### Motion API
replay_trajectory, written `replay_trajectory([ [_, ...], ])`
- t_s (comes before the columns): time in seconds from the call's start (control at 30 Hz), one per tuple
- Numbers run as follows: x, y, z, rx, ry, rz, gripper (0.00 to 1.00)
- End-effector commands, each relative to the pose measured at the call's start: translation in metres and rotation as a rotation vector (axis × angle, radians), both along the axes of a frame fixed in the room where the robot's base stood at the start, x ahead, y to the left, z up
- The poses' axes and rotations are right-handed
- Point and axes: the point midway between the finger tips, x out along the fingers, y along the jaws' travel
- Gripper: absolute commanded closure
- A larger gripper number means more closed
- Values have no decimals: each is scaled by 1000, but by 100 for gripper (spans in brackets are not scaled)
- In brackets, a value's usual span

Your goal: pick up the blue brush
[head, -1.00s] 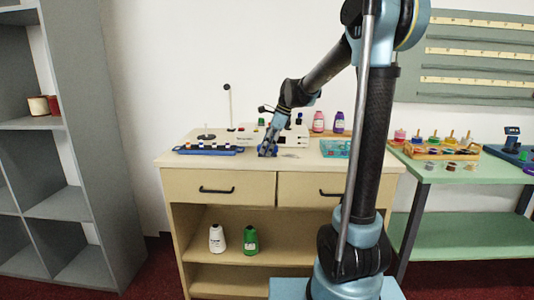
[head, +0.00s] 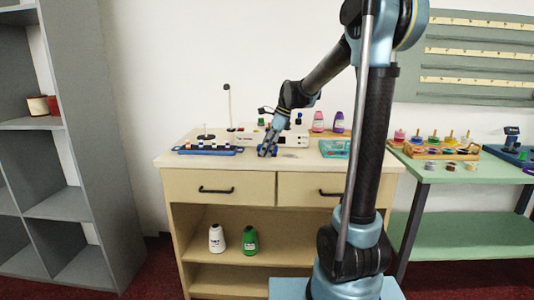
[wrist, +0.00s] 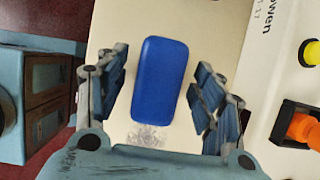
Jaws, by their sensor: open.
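The blue brush (wrist: 158,80) shows in the wrist view as a smooth, rounded blue block on the pale counter top; no bristles are visible. My gripper (wrist: 161,64) is open, with one finger on each side of the brush and a visible gap on both sides. In the head view my gripper (head: 267,151) points down at the counter's front middle, and a little blue shows around its fingers. The fingers mostly hide the brush there.
A white machine (head: 288,137) with coloured knobs stands close behind my gripper; its orange knob (wrist: 302,128) shows at right in the wrist view. A blue rack (head: 208,150) lies to the left, a teal tray (head: 334,149) to the right. Bottles (head: 318,122) stand behind.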

Motion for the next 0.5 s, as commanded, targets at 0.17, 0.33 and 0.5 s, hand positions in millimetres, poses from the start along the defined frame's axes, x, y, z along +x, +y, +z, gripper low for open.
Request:
replay_trajectory([
  [0.17, 0, 0, 0, 0, 0, 0, 66],
  [0.33, 0, 0, 0, 0, 0, 0, 86],
  [0.5, 0, 0, 0, 0, 0, 0, 90],
])
